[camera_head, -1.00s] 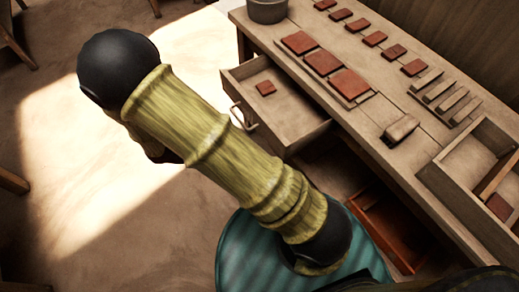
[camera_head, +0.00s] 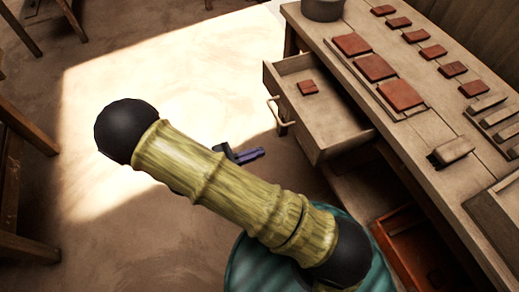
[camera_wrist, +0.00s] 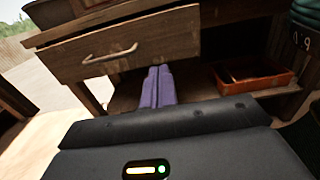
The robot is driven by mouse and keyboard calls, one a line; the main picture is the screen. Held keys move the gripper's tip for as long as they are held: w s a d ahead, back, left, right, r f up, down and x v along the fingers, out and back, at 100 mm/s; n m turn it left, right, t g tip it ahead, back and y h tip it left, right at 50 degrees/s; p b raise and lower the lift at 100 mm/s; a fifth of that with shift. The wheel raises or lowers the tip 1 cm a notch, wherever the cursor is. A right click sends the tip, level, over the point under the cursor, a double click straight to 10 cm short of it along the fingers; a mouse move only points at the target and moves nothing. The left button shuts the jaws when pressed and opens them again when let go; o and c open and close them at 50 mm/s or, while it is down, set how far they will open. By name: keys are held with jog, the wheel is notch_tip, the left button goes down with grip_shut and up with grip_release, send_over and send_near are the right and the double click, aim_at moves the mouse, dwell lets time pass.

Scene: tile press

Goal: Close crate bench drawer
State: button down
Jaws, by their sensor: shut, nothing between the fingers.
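The wooden bench drawer (camera_head: 318,139) is pulled out from the bench, with a red tile (camera_head: 307,87) lying inside. Its curved handle (camera_head: 279,112) is on the drawer front. In the wrist view the drawer front (camera_wrist: 145,38) and handle (camera_wrist: 112,55) are ahead, to the left and above the fingertips. My gripper (camera_head: 262,152) is shut and empty, low in front of the drawer and apart from it. Its purple fingers (camera_wrist: 158,70) appear together in the wrist view, below the drawer front's lower edge.
The bench top (camera_head: 440,115) carries several red tiles, grey blocks and a grey pot (camera_head: 323,9). An orange-red tray (camera_head: 412,240) sits on the lower shelf under the bench. Wooden furniture (camera_head: 25,150) stands at the left. The floor (camera_head: 95,215) between is clear.

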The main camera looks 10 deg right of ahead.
aim_at(303, 136)
jog(key=b+x, duration=0.1)
jog(key=x, duration=1)
jog(key=shift+d, duration=0.15)
jog(key=shift+w+d, duration=0.15)
jog(key=shift+d, duration=0.2)
